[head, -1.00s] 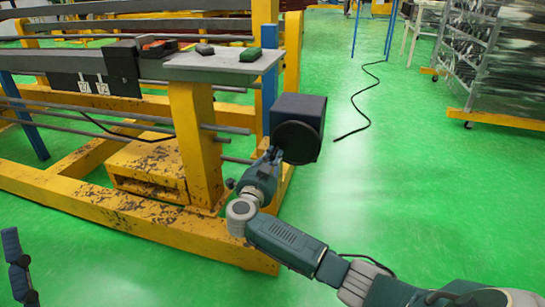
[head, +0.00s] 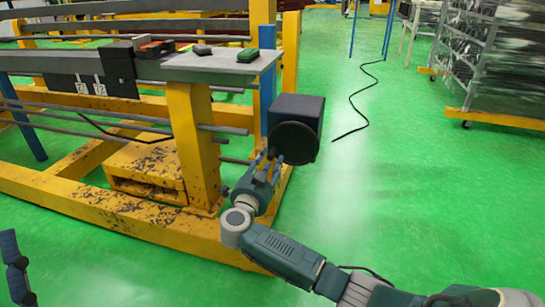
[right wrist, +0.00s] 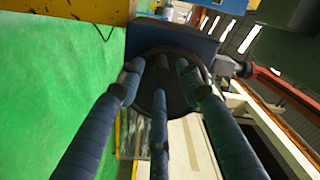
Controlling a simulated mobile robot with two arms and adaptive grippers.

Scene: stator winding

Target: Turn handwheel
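The handwheel (head: 296,144) is a dark round disc on the front of a dark blue box (head: 298,107) at the end of the yellow frame. My right gripper (head: 269,157) is at the disc's lower left edge in the head view. In the right wrist view the disc (right wrist: 176,100) lies straight ahead of the fingers (right wrist: 160,72), which are spread apart with nothing gripped between them. The fingertips overlap the disc in the picture; I cannot tell whether they touch it. Only a dark segmented part of my left gripper (head: 14,268) shows at the lower left edge.
The yellow frame (head: 120,213) with its post (head: 194,140) stands left of my right arm. A black cable (head: 358,104) lies on the floor.

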